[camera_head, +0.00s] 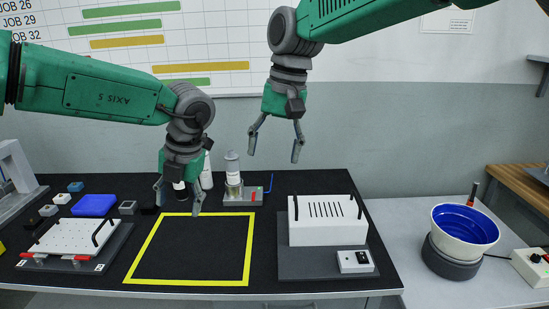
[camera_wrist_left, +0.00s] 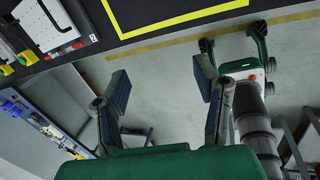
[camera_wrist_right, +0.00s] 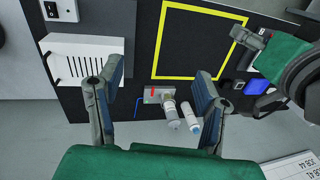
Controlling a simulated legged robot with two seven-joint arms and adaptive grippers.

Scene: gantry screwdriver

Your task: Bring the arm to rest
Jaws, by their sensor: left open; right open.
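My left gripper (camera_head: 180,200) hangs open and empty above the black table, at the left edge of the yellow-outlined square. In the left wrist view its fingers (camera_wrist_left: 165,95) are apart with only floor between them. My right gripper (camera_head: 276,146) is open and empty, higher up and further right, in front of the grey wall. In the right wrist view its fingers (camera_wrist_right: 160,90) are apart, with a bottle and dispenser stand far beyond them. Both arms are green with grey joints, and neither gripper touches anything.
The black table (camera_head: 330,190) carries a white slotted box (camera_head: 318,232), a white plate fixture (camera_head: 72,238), a blue block (camera_head: 94,205) and a stand with a bottle (camera_head: 233,175). The yellow square (camera_head: 190,281) is empty. A blue-lined bowl (camera_head: 465,228) stands at right.

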